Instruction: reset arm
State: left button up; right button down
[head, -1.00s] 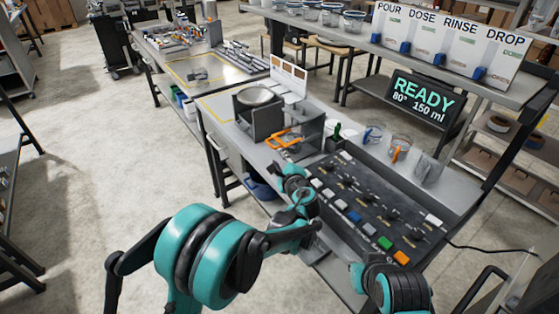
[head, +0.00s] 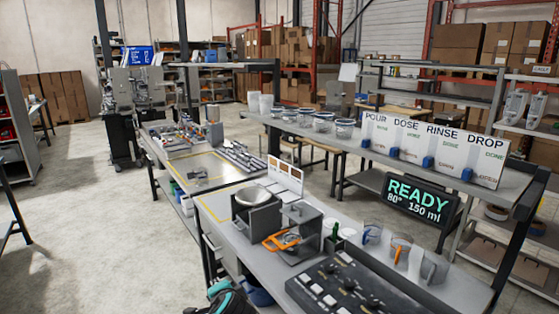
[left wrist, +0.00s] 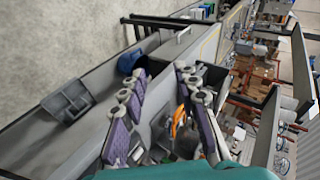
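My left gripper (left wrist: 162,72) shows in the left wrist view with its two purple-padded fingers spread apart and nothing between them. Beyond the fingers lies the grey bench with the orange-handled machine (left wrist: 178,122). In the head view only a teal and black piece of my left arm shows at the bottom edge, and the gripper itself cannot be made out there. The machine's orange handle (head: 282,241) also shows there, with no gripper touching it. My right arm and gripper are in neither view.
The black control panel (head: 345,287) lies on the bench's near right. Jugs with blue and orange handles (head: 373,233) stand behind it. A display (head: 418,199) reads "READY 80° 150 ml". A shelf above holds several bowls and a POUR, DOSE, RINSE, DROP board (head: 437,148). Floor at left is clear.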

pick_arm(q)
jog(key=s+a+f+n+g+h, duration=0.1)
jog(key=s+n, duration=0.4)
jog(key=s, duration=0.6)
jog(key=s+a+f+n+g+h, duration=0.1)
jog(key=s+f+n+g+h, duration=0.1)
jog(key=s, duration=0.9)
notch_tip(320, 180, down, 2)
jog(key=n+h, duration=0.1)
jog(key=n, duration=0.2)
jog(key=shift+f+n, duration=0.15)
jog(key=shift+n, duration=0.15)
jog(key=shift+s, duration=0.1)
